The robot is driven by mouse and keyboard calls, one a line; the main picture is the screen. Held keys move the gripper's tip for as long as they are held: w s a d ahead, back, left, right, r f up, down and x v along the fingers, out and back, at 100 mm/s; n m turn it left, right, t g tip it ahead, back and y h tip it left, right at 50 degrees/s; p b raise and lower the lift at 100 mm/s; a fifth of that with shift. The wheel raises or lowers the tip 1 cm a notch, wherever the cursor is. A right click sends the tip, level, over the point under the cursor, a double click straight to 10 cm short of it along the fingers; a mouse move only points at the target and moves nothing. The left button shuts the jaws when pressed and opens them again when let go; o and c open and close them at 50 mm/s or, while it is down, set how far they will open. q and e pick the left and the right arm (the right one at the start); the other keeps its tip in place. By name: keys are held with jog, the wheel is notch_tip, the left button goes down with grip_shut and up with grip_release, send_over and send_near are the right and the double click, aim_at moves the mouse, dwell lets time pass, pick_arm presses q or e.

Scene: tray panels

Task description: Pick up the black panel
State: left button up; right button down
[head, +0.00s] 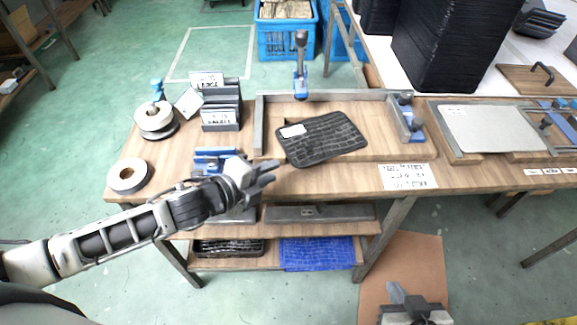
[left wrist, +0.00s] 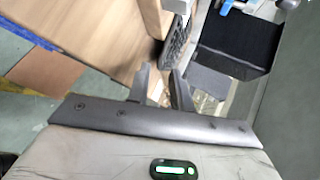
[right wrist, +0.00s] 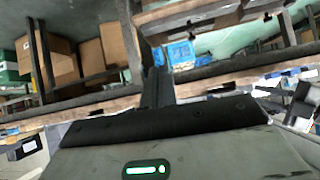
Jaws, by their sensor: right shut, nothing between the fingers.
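The black panel (head: 328,143) has a ribbed grid surface, rounded corners and a white label (head: 293,131) near its left end. It lies askew inside the open-fronted metal frame on the wooden table. My left gripper (head: 272,172) is just left of the panel's near-left corner, at the table's front edge. In the left wrist view its fingers (left wrist: 160,75) are apart, and a dark gridded edge, likely the panel (left wrist: 178,45), shows beyond them. My right gripper (head: 398,291) is low at the bottom, away from the table. Its fingers are together in the right wrist view (right wrist: 157,78).
The metal frame (head: 259,125) surrounds the panel's back and sides, with blue clamps (head: 300,80) behind and at right. A label rack (head: 220,112), white spools (head: 153,117) and a tape roll (head: 128,176) stand left. Black stacked trays (head: 455,50) stand at back right.

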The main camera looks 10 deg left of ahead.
aim_at(285, 175)
pick_arm(q)
jog(key=b+x, duration=0.1)
jog(key=x, duration=0.3)
jog(key=shift+x, duration=0.95)
pick_arm(e)
jog(key=shift+a+f, duration=0.15)
jog(key=shift+f, duration=0.25)
pick_arm(q)
grip_shut()
